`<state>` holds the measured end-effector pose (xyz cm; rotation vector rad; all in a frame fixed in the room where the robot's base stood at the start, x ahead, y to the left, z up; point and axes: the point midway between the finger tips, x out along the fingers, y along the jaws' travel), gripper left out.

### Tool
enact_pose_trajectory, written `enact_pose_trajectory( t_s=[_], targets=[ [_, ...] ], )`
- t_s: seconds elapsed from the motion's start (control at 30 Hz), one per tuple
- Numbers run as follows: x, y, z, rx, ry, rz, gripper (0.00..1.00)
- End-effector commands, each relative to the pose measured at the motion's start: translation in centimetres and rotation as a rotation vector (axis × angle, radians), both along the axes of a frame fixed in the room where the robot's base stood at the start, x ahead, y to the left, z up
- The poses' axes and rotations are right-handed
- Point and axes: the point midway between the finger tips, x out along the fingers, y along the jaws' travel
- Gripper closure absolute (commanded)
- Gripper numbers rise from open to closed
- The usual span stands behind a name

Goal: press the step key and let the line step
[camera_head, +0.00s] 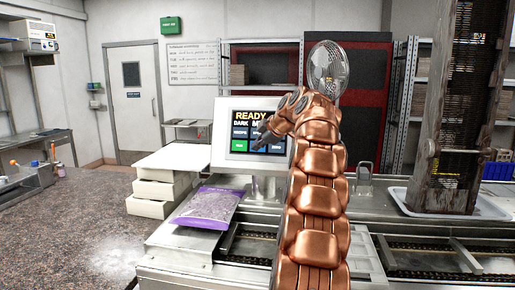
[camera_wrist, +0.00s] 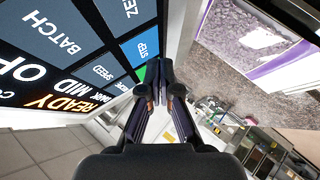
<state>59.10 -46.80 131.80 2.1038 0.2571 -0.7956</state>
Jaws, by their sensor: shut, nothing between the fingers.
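The control screen (camera_head: 228,118) stands on a post and reads READY, with "DARK M..." below and blue keys and one green key (camera_head: 238,146). In the wrist view the screen (camera_wrist: 60,60) fills the upper left and shows READY, BATCH and SPEED. The blue step key (camera_wrist: 146,47) sits at its right edge, and part of the green key (camera_wrist: 141,73) shows beside my fingers. My gripper (camera_wrist: 159,68) is shut and empty, its tips close to the step and green keys. I cannot tell whether they touch. In the head view my gripper (camera_head: 259,140) covers part of the screen.
A purple-edged bag (camera_head: 208,207) lies in front of the screen, beside stacked white boxes (camera_head: 155,185). The line's rails and chains (camera_head: 430,262) run along the front right. A tall dark rack (camera_head: 462,110) stands in a white tray at the right.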

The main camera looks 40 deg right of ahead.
Motion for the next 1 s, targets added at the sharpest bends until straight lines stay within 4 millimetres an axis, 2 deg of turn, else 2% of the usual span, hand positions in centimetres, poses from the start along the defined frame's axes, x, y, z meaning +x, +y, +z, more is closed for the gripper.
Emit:
enact_pose_trajectory(
  t_s=[1.0],
  targets=[
    [0.64, -0.73, -0.29, 0.000, 0.000, 0.000, 1.00]
  ],
)
